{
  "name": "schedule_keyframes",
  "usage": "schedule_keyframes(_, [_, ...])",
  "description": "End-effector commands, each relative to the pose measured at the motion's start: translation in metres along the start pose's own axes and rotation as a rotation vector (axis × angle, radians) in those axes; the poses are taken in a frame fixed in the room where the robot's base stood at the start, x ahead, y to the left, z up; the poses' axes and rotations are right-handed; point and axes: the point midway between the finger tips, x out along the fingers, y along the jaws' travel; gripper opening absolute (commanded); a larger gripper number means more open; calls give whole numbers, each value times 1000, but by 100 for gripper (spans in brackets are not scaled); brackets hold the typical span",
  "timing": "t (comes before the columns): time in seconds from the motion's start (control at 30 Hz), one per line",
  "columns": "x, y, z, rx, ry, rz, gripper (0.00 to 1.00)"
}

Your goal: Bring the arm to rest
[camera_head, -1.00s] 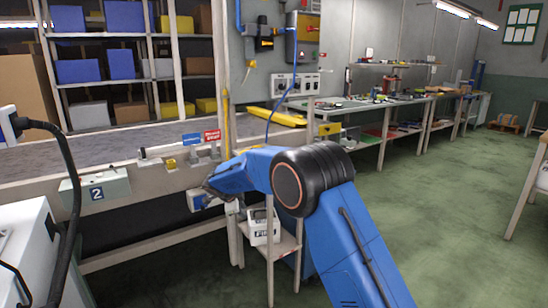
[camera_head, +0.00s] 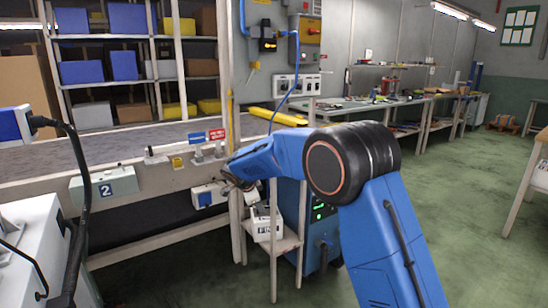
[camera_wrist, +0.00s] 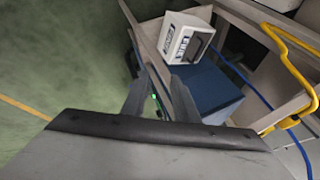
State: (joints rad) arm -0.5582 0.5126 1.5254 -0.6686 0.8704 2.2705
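My blue arm (camera_head: 375,215) reaches up from the lower right and bends left at its black joint. My gripper (camera_head: 238,186) is small and dark in the head view, in front of the conveyor's side rail and above a small stand. In the wrist view my gripper (camera_wrist: 152,70) shows two grey fingers standing apart, with nothing held between them. A white box with dark lettering (camera_wrist: 183,40) is beyond the fingers; I cannot tell how far.
The white box (camera_head: 266,226) sits on the small stand (camera_head: 286,245), close below my gripper. A blue cabinet with green lights (camera_head: 322,238) stands beside it. The conveyor (camera_head: 50,158) runs along the left. A white machine (camera_head: 40,235) is at front left. Green floor (camera_head: 465,230) is clear at right.

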Motion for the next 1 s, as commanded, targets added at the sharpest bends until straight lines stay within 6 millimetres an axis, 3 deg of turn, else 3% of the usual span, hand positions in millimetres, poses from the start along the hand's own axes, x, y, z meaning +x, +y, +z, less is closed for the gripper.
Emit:
schedule_keyframes(0.27, [-53, 40, -89, -146, -22, 37, 27])
schedule_keyframes(0.5, [-98, 91, -157, -292, -56, 63, 27])
schedule_keyframes(0.7, [-133, 141, -204, -413, -88, 74, 27])
schedule_keyframes(1.0, [-180, 226, -257, -595, -142, 72, 27])
